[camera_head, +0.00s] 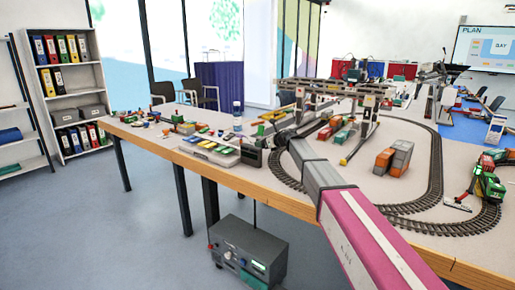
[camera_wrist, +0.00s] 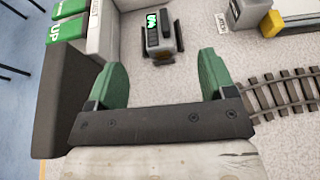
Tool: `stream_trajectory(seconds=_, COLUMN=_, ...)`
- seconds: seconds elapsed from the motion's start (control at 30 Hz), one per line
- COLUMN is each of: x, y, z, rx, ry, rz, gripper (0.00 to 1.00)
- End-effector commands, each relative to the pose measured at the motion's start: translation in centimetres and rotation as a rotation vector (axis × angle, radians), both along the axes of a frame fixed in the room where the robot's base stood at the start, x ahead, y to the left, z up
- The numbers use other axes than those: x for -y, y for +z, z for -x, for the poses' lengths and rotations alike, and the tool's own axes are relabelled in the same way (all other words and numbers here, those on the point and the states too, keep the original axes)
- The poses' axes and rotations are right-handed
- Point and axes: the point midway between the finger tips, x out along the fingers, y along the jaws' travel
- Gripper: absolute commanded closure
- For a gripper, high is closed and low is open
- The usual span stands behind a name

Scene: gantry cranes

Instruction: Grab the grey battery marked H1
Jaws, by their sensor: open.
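In the wrist view a small dark grey block (camera_wrist: 162,37) with a green and white label stands on the pale table top. The label is turned in the picture and looks like H1, but it is small. My gripper (camera_wrist: 162,76) is open, with its two green fingers apart and nothing between them. The block lies beyond the fingertips, roughly centred between them, and is not touched. In the head view my arm reaches over the table and its end (camera_head: 272,140) is near the tray; the block cannot be made out there.
Green pieces marked UP (camera_wrist: 67,30) lie in a light grey tray (camera_wrist: 101,32) left of the block. Railway track (camera_wrist: 285,95) runs to the right. A grey and yellow piece (camera_wrist: 271,23) is at upper right. In the head view a gantry crane (camera_head: 330,88) stands over the track.

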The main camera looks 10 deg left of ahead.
Motion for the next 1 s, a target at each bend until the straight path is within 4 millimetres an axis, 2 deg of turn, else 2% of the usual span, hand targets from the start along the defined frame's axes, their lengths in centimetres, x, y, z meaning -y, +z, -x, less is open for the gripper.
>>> stream_trajectory(seconds=0.4, x=-4.6, y=-2.0, z=-1.6, rx=0.002, ry=0.025, rz=0.018, gripper=0.23)
stream_trajectory(seconds=0.67, x=-6.0, y=-2.6, z=-2.0, rx=0.002, ry=0.023, rz=0.017, gripper=0.23)
stream_trajectory(seconds=1.0, x=-9.7, y=-4.2, z=-3.4, rx=0.002, ry=0.022, rz=0.017, gripper=0.23)
